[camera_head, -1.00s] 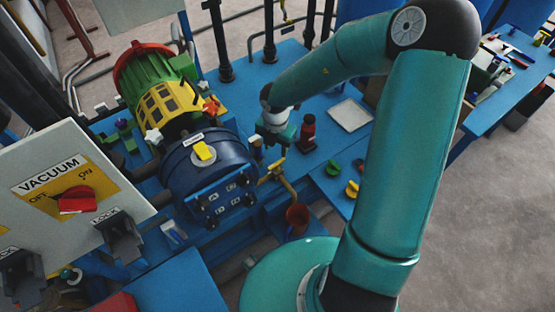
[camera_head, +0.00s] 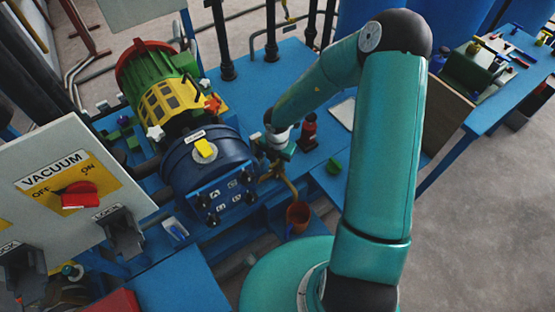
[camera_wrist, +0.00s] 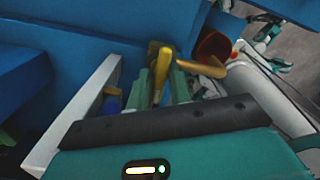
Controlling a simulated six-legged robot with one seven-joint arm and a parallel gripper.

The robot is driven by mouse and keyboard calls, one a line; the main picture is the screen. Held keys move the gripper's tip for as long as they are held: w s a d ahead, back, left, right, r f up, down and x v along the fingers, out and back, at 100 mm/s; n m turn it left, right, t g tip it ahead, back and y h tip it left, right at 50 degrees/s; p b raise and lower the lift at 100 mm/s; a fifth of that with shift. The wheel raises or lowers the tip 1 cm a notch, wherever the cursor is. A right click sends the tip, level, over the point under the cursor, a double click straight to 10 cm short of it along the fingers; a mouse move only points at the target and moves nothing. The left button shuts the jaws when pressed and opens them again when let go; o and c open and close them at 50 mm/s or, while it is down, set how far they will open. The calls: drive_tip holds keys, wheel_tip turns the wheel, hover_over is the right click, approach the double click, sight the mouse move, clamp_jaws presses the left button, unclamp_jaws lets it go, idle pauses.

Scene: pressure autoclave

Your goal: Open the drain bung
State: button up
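The blue vessel (camera_head: 208,165) with a yellow tag on top stands left of my arm in the head view. A brass drain pipe (camera_head: 288,183) comes off its right side, above a reddish-brown bucket (camera_head: 298,216). In the wrist view, the bent brass pipe (camera_wrist: 205,68) points toward the bucket (camera_wrist: 213,46). An upright yellow-brass piece, likely the drain bung's handle (camera_wrist: 157,88), stands between the two green fingers of my gripper (camera_wrist: 161,90). The fingers look apart around it; contact is not clear. In the head view my gripper (camera_head: 276,150) is beside the vessel, its fingertips hidden.
A panel with a red VACUUM switch (camera_head: 80,194) stands at left. A white plate edge (camera_wrist: 85,115) lies left of the fingers.

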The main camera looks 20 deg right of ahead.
clamp_jaws()
drive_tip(key=shift+n, duration=0.4)
drive_tip(key=n, duration=0.4)
drive_tip(key=shift+n, duration=0.3)
drive_tip(key=n, duration=1.9)
drive_tip(key=shift+n, duration=0.4)
